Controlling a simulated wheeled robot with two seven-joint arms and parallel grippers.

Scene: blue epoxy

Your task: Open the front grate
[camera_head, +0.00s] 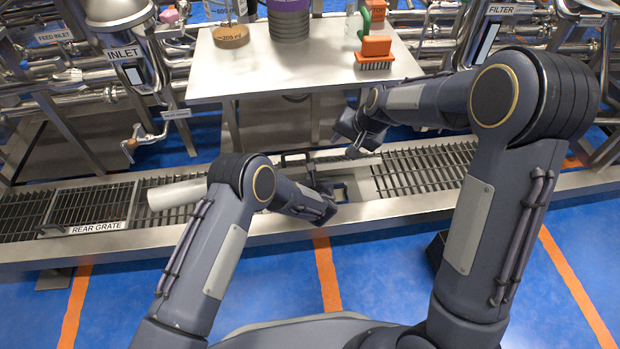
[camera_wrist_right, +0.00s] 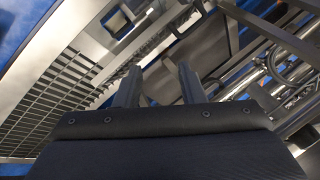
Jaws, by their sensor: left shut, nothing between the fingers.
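A slatted floor channel runs across the head view. In its middle is an uncovered section with a square drain fitting (camera_head: 347,190). A grey panel (camera_head: 352,166) stands along the back of this section; I cannot tell for sure whether it is the front grate raised. No front grate label is readable. My left gripper (camera_head: 328,207) is shut and empty over the channel, just left of the drain fitting. My right gripper (camera_head: 343,144) is open above the back of the uncovered section, its fingers apart with nothing held. The opening also shows in the right wrist view (camera_wrist_right: 122,20).
The rear grate (camera_head: 92,205), with its label, lies flat at the left. A pale cylinder (camera_head: 177,194) lies beside it. More slats (camera_head: 425,172) cover the channel at right. A steel shelf (camera_head: 275,75) with a brush (camera_head: 375,52) and containers overhangs the channel. Pipes stand behind.

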